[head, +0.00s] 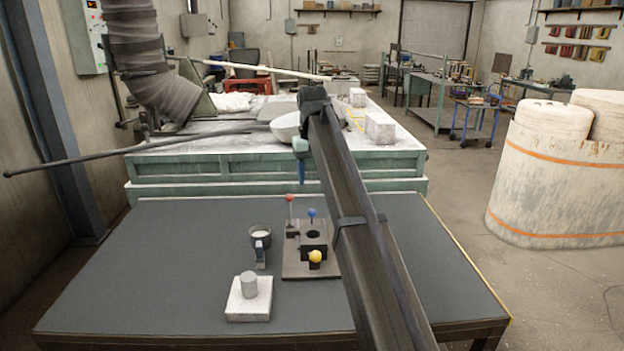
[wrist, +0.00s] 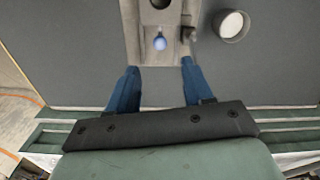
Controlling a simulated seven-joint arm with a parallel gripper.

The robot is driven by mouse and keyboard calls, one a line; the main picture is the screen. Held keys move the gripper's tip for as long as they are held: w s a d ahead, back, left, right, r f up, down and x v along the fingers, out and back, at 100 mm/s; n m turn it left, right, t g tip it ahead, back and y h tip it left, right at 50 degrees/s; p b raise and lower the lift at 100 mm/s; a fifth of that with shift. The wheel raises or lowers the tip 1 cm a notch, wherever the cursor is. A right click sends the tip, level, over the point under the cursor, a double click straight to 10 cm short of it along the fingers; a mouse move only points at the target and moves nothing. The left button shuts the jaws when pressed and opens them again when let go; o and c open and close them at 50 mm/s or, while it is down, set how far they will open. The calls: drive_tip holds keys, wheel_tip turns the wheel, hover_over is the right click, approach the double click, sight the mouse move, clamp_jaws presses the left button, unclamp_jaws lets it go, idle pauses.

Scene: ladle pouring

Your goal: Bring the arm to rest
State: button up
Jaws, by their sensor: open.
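My gripper (head: 302,178) hangs at the end of my arm above the far edge of the dark table (head: 150,270). In the wrist view its two blue fingers stand apart, with nothing held between the fingertips (wrist: 158,66). A dark ladle cup (head: 261,236) with pale contents stands upright on the table, its blue-grey grip toward the near side. The cup also shows in the wrist view (wrist: 231,26), apart from the fingers. Beside it is a dark fixture (head: 297,268) with a round hole and red (head: 289,198), blue (head: 311,213) and yellow (head: 315,256) knobs. My arm covers part of the right side.
A pale block (head: 248,300) with a grey cylinder (head: 249,284) on top stands near the table's front. Behind the table is a green-sided bench (head: 220,170) with a white bowl (head: 286,127) and pale blocks (head: 380,128). The table's left half is clear.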

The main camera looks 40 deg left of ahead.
idle(0.4)
